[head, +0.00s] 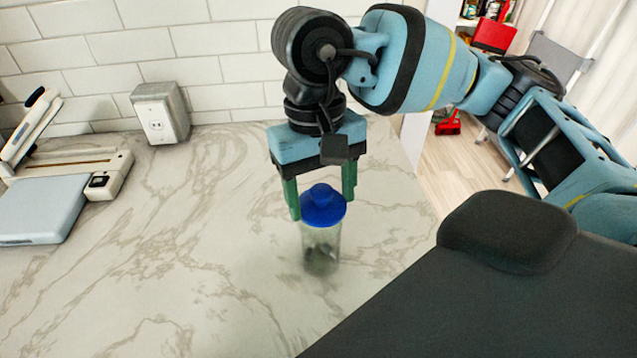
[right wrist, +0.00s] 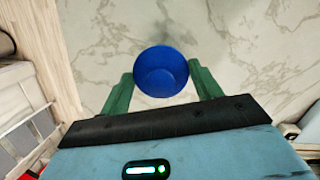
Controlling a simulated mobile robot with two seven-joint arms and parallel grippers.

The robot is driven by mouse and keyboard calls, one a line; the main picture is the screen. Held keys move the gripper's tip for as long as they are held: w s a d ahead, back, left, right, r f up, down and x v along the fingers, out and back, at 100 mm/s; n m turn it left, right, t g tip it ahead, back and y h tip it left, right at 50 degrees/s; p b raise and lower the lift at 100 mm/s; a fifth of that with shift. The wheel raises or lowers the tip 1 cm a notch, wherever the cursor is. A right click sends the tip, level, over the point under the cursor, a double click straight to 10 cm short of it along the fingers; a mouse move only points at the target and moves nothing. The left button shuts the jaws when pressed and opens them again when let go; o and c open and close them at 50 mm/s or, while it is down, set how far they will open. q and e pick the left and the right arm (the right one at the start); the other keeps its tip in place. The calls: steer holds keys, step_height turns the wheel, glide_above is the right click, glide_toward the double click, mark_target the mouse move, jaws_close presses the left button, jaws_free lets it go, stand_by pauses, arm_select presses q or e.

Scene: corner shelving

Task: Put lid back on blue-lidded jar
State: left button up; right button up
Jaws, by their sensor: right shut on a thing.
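A clear jar (head: 321,250) stands upright on the marble counter, with some dark contents low inside. A blue lid (head: 323,205) with a raised knob is at the jar's mouth; I cannot tell whether it is seated or just above. My right gripper (head: 322,203) points down over the jar, its green fingers on either side of the lid and shut on it. In the right wrist view the blue lid (right wrist: 161,73) sits between the green fingers and hides the jar below. My left gripper is not in view.
The marble counter (head: 160,260) is clear around the jar. A grey and white device (head: 50,205) lies at the left, and an outlet box (head: 160,112) stands by the tiled wall. The counter's right edge drops to a wooden floor (head: 465,165).

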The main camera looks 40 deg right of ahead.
arm_select(q)
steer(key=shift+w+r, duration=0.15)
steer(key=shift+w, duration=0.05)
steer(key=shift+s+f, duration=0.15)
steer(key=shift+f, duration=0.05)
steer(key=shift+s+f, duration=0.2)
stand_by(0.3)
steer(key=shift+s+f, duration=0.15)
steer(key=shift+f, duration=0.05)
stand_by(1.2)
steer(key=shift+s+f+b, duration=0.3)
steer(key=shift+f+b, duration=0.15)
steer(key=shift+b, duration=0.2)
arm_select(e)
steer(key=shift+f, duration=0.15)
stand_by(1.0)
steer(key=o, duration=1)
steer(key=shift+o, duration=0.5)
steer(key=shift+o, duration=0.9)
